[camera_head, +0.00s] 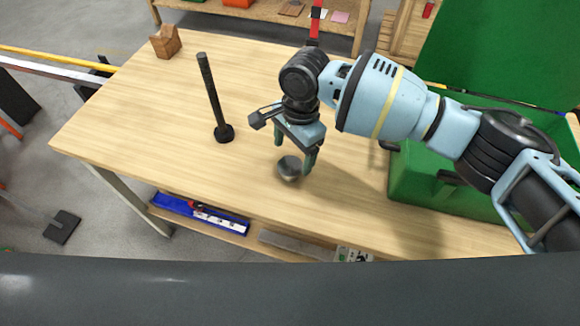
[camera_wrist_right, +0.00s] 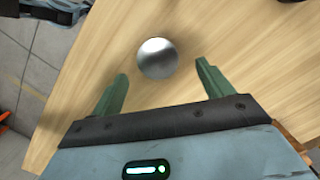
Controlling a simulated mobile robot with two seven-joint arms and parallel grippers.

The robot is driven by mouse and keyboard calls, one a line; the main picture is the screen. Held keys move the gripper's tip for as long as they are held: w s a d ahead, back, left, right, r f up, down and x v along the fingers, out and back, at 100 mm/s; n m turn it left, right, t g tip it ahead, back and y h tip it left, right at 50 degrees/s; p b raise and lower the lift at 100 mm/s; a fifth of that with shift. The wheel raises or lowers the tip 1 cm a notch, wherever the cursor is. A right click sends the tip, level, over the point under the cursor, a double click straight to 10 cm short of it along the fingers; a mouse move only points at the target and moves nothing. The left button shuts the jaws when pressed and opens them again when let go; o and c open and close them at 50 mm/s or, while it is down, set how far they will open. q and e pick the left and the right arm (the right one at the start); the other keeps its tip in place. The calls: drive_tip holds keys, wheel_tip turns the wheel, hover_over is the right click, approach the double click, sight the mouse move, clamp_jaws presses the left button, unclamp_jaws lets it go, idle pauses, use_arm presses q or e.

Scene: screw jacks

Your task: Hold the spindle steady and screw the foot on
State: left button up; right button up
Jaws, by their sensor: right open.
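The spindle (camera_head: 211,92) is a dark rod standing upright, slightly tilted in the picture, on a round dark base left of the middle of the table (camera_head: 120,110). The foot (camera_head: 289,170) is a small round metal piece on the table near its front edge. It also shows in the right wrist view as a shiny grey disc (camera_wrist_right: 157,58). My right gripper (camera_head: 295,155) is open above the foot. In the right wrist view its two green fingers (camera_wrist_right: 163,75) are spread wide, with the foot just beyond and between their tips, apparently untouched.
A green bin (camera_head: 440,190) with a raised lid stands at the right. A wooden block (camera_head: 165,41) sits at the far left corner. A blue tray (camera_head: 200,213) lies on the shelf below. The table between spindle and foot is clear.

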sight(290, 166)
drive_tip(key=f, duration=0.5)
drive_tip(key=shift+s+a, duration=0.3)
drive_tip(key=shift+s, duration=0.1)
use_arm(q)
drive_tip(key=shift+s+f, duration=0.2)
drive_tip(key=shift+f, duration=0.1)
drive_tip(key=shift+w, duration=0.1)
use_arm(e)
drive_tip(key=shift+c, duration=0.3)
drive_tip(key=c, duration=1.1)
